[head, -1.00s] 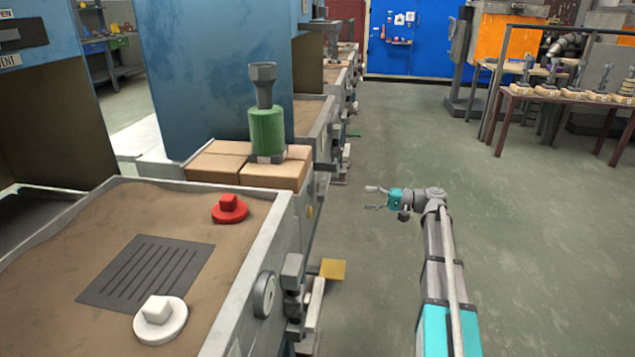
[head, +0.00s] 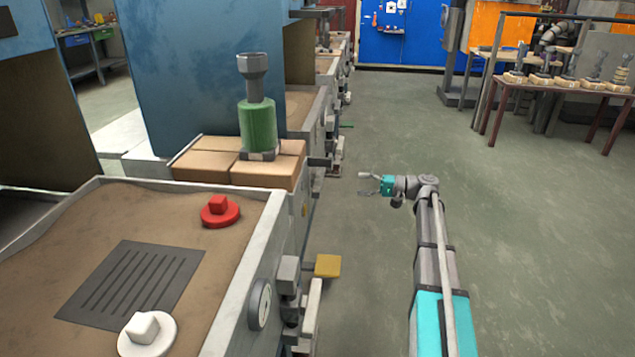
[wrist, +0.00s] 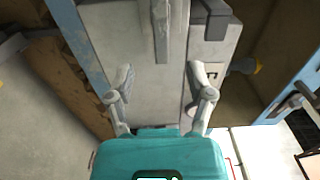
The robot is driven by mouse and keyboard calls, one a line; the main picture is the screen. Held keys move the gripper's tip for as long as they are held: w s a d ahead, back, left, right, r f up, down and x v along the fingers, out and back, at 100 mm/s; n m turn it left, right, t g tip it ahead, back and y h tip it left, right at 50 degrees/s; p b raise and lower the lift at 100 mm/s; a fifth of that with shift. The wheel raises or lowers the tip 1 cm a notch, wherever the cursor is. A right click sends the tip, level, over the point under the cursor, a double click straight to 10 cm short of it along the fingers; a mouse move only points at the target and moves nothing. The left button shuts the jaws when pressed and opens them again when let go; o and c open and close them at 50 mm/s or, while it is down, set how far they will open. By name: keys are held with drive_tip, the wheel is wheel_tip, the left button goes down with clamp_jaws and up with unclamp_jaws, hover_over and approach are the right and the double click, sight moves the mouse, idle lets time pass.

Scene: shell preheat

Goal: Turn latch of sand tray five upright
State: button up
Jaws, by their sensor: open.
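In the head view my gripper (head: 364,185) is open and empty over the aisle, right of the row of sand trays and apart from them. In the wrist view my gripper (wrist: 160,98) has its two fingers spread in front of a pale tray front (wrist: 125,50). A narrow grey bar (wrist: 162,35), perhaps a latch, runs down that front between and beyond the fingers. A dark grey bracket (wrist: 216,18) is at its upper right. A small label (wrist: 212,72) is partly hidden by the right finger and unreadable. I cannot tell which tray is number five.
A nearer sand tray (head: 240,290) holds a red knob (head: 220,210), a white knob (head: 147,333) and a slotted plate (head: 130,285). A green cylinder (head: 258,128) stands on tan blocks (head: 270,173). A yellow pedal (head: 328,266) sticks into the aisle. The floor (head: 520,240) at right is clear.

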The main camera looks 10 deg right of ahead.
sight(319, 181)
drive_tip(key=x, duration=1.3)
drive_tip(key=shift+a, duration=0.15)
clamp_jaws()
